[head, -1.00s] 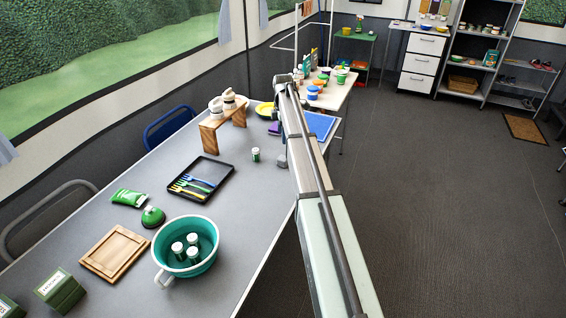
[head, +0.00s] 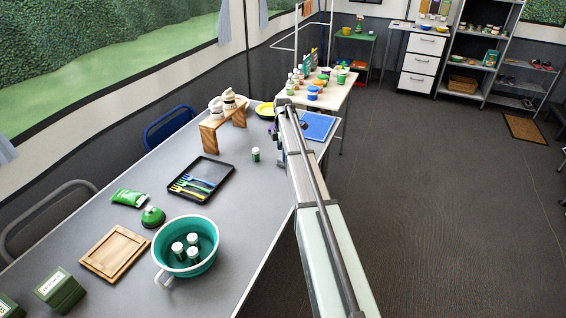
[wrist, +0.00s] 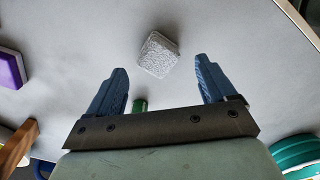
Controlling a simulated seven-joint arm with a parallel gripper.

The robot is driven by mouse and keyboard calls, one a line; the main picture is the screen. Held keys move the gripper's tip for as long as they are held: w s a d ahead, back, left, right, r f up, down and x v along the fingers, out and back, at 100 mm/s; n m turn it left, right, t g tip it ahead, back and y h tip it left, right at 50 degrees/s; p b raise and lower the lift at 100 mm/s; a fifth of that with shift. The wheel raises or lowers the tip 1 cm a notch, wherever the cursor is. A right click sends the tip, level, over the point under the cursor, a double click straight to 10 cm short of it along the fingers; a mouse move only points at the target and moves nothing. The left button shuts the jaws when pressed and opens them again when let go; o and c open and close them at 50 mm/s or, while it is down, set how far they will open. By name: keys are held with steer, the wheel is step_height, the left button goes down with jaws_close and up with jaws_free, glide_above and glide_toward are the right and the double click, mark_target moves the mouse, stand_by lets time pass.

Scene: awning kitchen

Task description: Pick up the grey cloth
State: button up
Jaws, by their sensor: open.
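The grey cloth (wrist: 158,54) shows in the wrist view as a small, light grey, textured folded block on the grey table. It lies just beyond and between the fingertips of my gripper (wrist: 160,64). The blue fingers are wide apart, one on each side, with nothing held between them. I cannot tell the height of the fingers above the table. In the head view my arm hides the cloth and most of the gripper.
A green jar (wrist: 139,105) stands close to my gripper's palm. A purple sponge (wrist: 10,70) and a wooden stand (wrist: 17,146) are at the left. A teal bowl (wrist: 297,153) is at lower right. A blue mat (head: 318,126) lies at the table's far end. Table around the cloth is clear.

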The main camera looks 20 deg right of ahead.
steer(key=shift+w+f, duration=0.1)
steer(key=shift+f, duration=2.3)
steer(key=shift+c, duration=0.4)
steer(key=c, duration=1)
